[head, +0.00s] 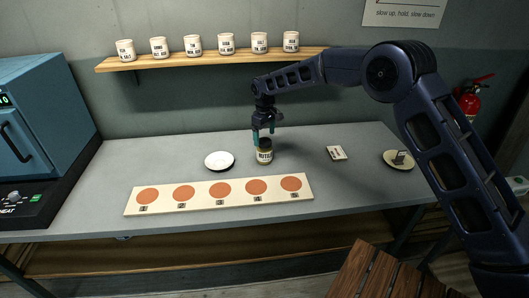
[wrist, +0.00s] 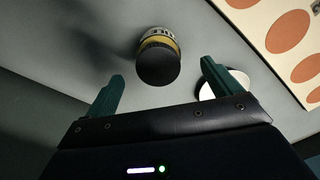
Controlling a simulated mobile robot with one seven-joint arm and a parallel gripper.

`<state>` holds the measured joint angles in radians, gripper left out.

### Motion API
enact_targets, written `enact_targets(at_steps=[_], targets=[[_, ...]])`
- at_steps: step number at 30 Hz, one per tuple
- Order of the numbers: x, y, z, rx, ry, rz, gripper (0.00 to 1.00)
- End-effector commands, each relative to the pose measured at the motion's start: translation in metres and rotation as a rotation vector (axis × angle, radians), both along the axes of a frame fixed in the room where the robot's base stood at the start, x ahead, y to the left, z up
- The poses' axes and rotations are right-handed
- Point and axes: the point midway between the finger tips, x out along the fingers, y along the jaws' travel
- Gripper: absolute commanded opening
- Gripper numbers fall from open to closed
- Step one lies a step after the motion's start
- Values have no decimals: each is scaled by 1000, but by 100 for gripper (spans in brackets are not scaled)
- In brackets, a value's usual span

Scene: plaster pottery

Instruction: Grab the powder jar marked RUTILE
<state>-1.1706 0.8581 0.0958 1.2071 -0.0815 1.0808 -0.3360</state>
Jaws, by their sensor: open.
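A small jar (head: 264,154) with a dark lid, a yellowish band and a pale label stands upright on the grey bench. Nothing is held.
A white dish (head: 219,160) lies left of the jar. A board (head: 170,208) with several numbered orange discs lies in front. A small card stack (head: 337,153) and a plate (head: 399,160) are to the right. Several white labelled jars stand on the wall shelf (head: 210,58). A blue kiln (head: 45,120) is far left.

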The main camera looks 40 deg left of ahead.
Motion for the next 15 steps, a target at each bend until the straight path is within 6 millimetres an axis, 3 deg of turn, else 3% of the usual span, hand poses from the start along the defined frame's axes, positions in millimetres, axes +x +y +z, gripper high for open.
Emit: enact_targets(at_steps=[15], targets=[[3,3,-51,-2,-1,0,90]])
